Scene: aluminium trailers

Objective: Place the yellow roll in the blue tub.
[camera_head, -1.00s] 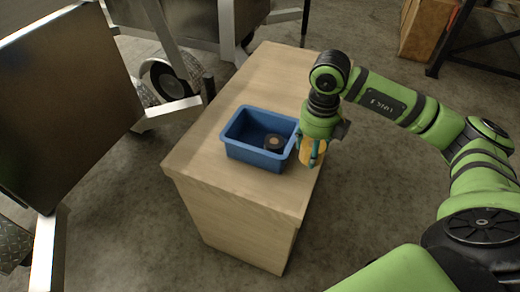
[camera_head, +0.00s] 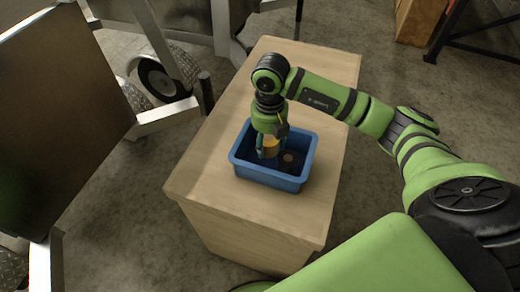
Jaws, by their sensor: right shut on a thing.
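The blue tub (camera_head: 270,178) stands on the wooden cabinet top. My right gripper (camera_head: 268,154) points down over the left part of the tub and is shut on the yellow roll (camera_head: 271,146). The roll is partly hidden by the fingers. It appears to be at or inside the tub's opening; I cannot tell whether it touches the tub floor. A dark roll (camera_head: 289,160) lies inside the tub, to the right of the gripper. My left gripper is not in view.
The wooden cabinet (camera_head: 218,185) has bare top around the tub. Aluminium trailers with a wheel (camera_head: 158,80) and a large dark panel (camera_head: 55,110) stand at the left. A brown box (camera_head: 418,20) and a dark metal frame (camera_head: 470,52) are at the back right.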

